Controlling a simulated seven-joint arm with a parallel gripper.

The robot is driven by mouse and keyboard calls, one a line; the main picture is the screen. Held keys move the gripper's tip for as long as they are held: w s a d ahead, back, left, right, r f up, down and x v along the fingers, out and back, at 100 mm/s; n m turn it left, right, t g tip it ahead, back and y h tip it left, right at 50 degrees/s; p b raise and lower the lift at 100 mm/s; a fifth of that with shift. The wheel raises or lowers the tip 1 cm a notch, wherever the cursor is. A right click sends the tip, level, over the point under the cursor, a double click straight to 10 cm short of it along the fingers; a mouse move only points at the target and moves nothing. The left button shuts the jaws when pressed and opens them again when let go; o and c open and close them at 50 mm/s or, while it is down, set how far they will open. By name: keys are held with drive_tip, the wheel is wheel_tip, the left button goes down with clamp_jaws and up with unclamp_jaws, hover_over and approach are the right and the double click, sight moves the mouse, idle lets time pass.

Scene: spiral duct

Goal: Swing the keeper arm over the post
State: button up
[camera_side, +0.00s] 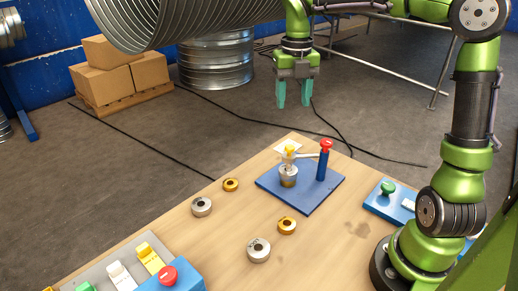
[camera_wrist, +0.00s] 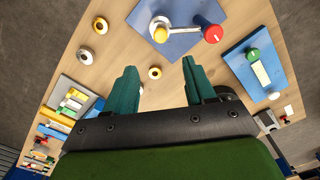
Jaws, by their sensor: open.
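The keeper arm (camera_side: 307,155) is a thin pale bar from a blue pillar (camera_side: 321,167) with a red knob (camera_side: 326,143). It points left, and its yellow knob (camera_side: 290,150) appears above the post, which carries silver and brass rings (camera_side: 288,174). In the wrist view the bar (camera_wrist: 186,35) joins the red knob (camera_wrist: 213,33) to the yellow knob (camera_wrist: 160,34), which overlaps the silver ring. I cannot tell whether the bar touches the post. My gripper (camera_side: 293,96) is open and empty, high above and behind the blue plate (camera_side: 310,198); its teal fingers (camera_wrist: 160,85) show in the wrist view.
Several loose silver and brass rings (camera_side: 259,250) lie on the wooden table (camera_side: 220,235) left of the plate. A blue panel with a green knob (camera_side: 388,188) stands to the right. A control box with a red button (camera_side: 168,275) is at the front left.

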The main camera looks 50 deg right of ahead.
drive_tip(key=shift+r, duration=1.95)
drive_tip(key=s+a+f+m+t+h, duration=0.1)
drive_tip(key=s+f+m, duration=0.25)
drive_tip(key=m, duration=0.75)
drive_tip(key=s+a+f+m+t, duration=0.15)
drive_tip(key=f+m, duration=0.25)
drive_tip(key=m, duration=0.7)
drive_tip(key=s+a+r+m+t+y, duration=0.2)
drive_tip(key=s+a+m, duration=0.4)
drive_tip(key=s+m, duration=0.3)
drive_tip(key=shift+s+r+m+t+y, duration=0.45)
drive_tip(key=shift+m+t, duration=0.55)
drive_tip(key=shift+t, duration=0.35)
